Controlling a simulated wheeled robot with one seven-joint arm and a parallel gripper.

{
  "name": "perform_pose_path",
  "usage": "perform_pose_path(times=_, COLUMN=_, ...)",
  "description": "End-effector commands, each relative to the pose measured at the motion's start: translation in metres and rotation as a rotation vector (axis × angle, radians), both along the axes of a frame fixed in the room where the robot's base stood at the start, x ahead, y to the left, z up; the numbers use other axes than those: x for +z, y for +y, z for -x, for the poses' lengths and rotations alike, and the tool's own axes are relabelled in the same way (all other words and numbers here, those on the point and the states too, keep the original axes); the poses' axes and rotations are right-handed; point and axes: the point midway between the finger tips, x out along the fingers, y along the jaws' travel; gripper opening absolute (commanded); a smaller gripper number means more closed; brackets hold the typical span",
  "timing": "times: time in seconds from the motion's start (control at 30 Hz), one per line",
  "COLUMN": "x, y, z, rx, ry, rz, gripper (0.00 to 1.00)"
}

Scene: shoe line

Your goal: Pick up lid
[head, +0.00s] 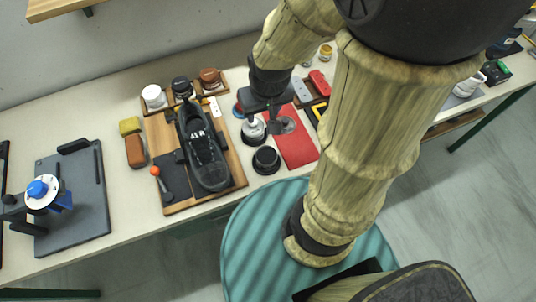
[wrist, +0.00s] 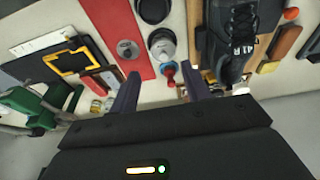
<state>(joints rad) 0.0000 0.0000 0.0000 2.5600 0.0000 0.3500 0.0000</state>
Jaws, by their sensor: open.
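A flat grey disc with a small mark at its centre lies on a red mat; it looks like the lid (head: 286,124), and it shows in the wrist view (wrist: 127,49). I cannot be sure it is the lid. My gripper (head: 263,119) hangs above the table between this disc and the shoe. In the wrist view my gripper (wrist: 160,88) is open and empty, its two dark fingers apart. A pale round jar with a dark rim (wrist: 161,43) and a small red-and-blue item (wrist: 169,72) show between and beyond the fingers. My gripper partly hides the jar in the head view.
A black round cup (head: 266,160) stands in front of the jar. A black shoe (head: 206,150) lies on a wooden board left of my gripper. Right of the red mat (head: 299,151) are trays with small items. Bare table shows in front of the cup.

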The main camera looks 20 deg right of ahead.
Motion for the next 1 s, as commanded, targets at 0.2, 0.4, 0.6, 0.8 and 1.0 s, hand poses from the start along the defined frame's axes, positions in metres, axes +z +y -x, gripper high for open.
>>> perform_pose_path(times=0.2, x=-0.001, y=-0.001, z=-0.002, rx=0.003, ry=0.002, rz=0.002, gripper=0.47)
perform_pose_path(times=0.4, x=-0.01, y=-0.021, z=-0.031, rx=0.084, ry=0.057, rz=0.033, gripper=0.47)
perform_pose_path(times=0.6, x=-0.029, y=-0.073, z=-0.079, rx=0.26, ry=0.167, rz=0.056, gripper=0.47)
perform_pose_path(times=0.8, x=-0.039, y=-0.108, z=-0.101, rx=0.38, ry=0.225, rz=0.045, gripper=0.47)
perform_pose_path(times=1.0, x=-0.038, y=-0.11, z=-0.102, rx=0.391, ry=0.23, rz=0.045, gripper=0.47)
